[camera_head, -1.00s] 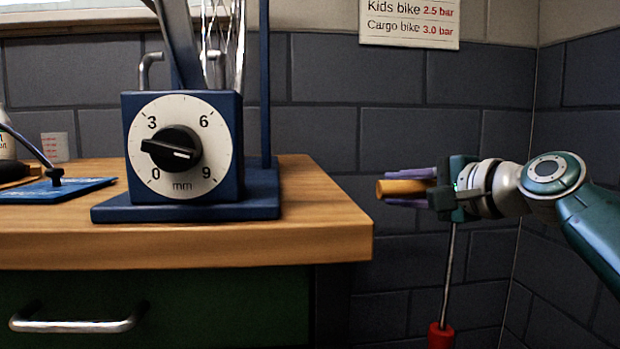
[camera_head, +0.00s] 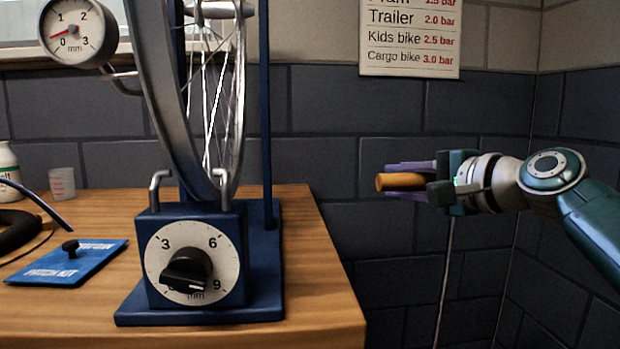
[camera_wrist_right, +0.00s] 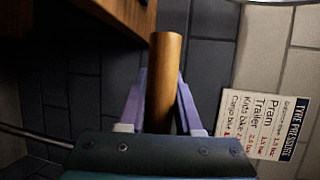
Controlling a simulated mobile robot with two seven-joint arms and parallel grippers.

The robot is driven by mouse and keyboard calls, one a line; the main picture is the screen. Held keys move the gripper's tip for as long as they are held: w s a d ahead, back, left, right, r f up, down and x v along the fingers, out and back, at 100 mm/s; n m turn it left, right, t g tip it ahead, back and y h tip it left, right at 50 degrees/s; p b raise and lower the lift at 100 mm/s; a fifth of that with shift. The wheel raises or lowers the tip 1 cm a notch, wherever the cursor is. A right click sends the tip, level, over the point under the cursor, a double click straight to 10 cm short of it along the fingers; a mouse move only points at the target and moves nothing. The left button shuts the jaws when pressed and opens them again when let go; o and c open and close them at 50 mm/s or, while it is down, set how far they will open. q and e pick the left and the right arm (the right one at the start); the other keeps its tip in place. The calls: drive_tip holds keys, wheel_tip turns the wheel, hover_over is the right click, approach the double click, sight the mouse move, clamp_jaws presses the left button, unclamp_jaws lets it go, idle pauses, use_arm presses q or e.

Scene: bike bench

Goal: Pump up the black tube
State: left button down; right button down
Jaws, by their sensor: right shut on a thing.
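My right gripper (camera_head: 405,181) is shut on an orange-brown wooden pump handle (camera_head: 400,182), held to the right of the bench in front of the dark wall. In the right wrist view the handle (camera_wrist_right: 165,85) lies between the two purple fingers. A thin pale line (camera_head: 444,280) runs down below the gripper; its lower end is out of view. Part of a black tube (camera_head: 18,230) shows at the left edge of the bench; the rest is cut off. My left gripper is not in view.
A blue wheel stand (camera_head: 265,265) with a dial knob and a wheel (camera_head: 170,120) stands on the wooden bench (camera_head: 320,270). A gauge (camera_head: 75,30), a blue patch kit (camera_head: 70,262) and a measuring cup (camera_head: 62,184) are left. A pressure sign (camera_head: 410,38) hangs behind.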

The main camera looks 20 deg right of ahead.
drive_tip(key=c, duration=0.6)
unclamp_jaws()
drive_tip(key=p+v, duration=0.2)
drive_tip(key=v, duration=0.8)
